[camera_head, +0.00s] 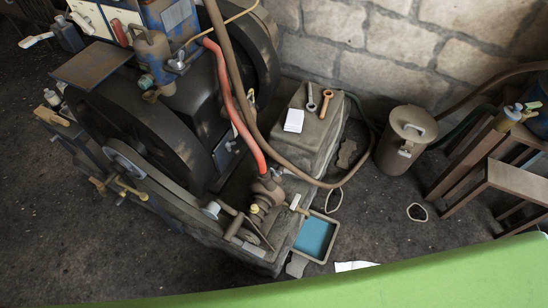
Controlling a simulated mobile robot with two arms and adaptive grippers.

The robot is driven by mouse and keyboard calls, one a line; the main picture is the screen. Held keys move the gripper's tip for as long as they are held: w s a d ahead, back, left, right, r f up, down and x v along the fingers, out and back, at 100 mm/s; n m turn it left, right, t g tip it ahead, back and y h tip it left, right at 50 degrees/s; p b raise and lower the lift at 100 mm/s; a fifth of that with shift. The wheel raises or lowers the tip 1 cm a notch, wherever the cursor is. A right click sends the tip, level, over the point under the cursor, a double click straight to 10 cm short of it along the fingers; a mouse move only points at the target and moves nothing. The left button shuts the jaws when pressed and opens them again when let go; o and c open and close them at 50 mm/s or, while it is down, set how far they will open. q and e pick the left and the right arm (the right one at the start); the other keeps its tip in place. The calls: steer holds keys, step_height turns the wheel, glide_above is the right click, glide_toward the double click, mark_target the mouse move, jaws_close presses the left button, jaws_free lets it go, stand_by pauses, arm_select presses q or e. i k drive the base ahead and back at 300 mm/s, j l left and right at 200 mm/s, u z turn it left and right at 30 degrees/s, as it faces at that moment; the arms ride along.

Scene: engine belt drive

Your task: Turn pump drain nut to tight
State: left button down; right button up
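The pump (268,190) sits low at the front right end of the engine, where the red hose (235,110) comes down to it. Small brass-coloured fittings (255,208) show at its base, and a pale yellow lever-like piece (295,202) sticks up to its right. I cannot tell which small part is the drain nut, or how tight it is. A shallow tray (331,256) with a blue inside lies on the floor right of the pump. Neither of my grippers is in view.
A grey spanner (311,97), an orange-brown spanner (325,103) and white paper (293,121) lie on the stone block (290,152). A lidded can (399,155) and a wooden bench (505,180) stand right. The belt and dark wheel (150,125) lie left. Some floor is clear around (380,220).

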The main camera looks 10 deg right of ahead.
mark_target(275, 173)
steer(key=l+u, duration=0.25)
steer(key=l, duration=0.4)
steer(key=l+u, duration=0.25)
steer(key=l, duration=0.45)
steer(key=k+l+u, duration=0.25)
steer(key=l, duration=0.4)
steer(key=i, duration=0.1)
